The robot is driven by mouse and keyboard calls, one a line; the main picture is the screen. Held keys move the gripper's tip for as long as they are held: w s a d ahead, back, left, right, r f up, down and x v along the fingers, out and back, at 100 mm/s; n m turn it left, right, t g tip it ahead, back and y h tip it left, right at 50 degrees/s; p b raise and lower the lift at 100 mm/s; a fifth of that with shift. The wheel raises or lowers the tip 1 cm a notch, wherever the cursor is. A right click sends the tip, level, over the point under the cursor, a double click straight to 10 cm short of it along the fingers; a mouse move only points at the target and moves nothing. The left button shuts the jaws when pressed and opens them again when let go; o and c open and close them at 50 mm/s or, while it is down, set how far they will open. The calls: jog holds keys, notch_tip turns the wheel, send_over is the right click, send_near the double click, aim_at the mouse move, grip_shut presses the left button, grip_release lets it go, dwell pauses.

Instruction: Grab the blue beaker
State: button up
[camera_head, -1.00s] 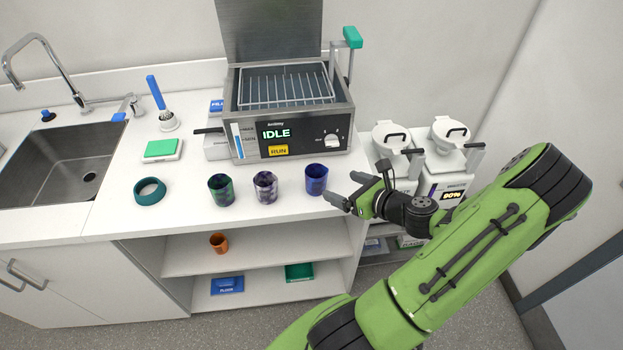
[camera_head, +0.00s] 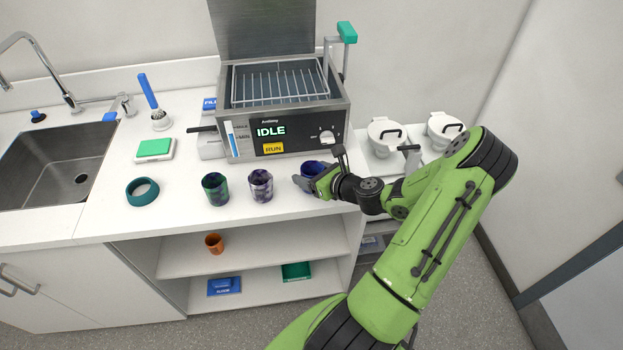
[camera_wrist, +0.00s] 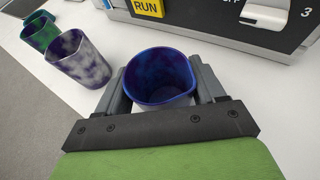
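The blue beaker (camera_head: 312,169) stands upright on the white counter, at the right end of a row of three, partly hidden by my gripper in the head view. In the wrist view the blue beaker (camera_wrist: 158,76) sits between the two fingers of my gripper (camera_wrist: 162,88). One finger is on each side of it, and small gaps seem to show beside its wall. My gripper (camera_head: 312,186) is low at the counter's front edge in the head view. I cannot tell whether the fingers touch the beaker, but they are spread wide around it.
A purple-and-white mottled beaker (camera_head: 261,186) and a green-and-blue beaker (camera_head: 215,189) stand to the left. The bath device (camera_head: 285,115) reading IDLE stands close behind. An orange cup (camera_head: 214,243) is on the shelf below.

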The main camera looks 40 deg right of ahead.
jog(key=c, duration=0.5)
jog(key=shift+r, duration=0.1)
jog(key=shift+c, duration=0.2)
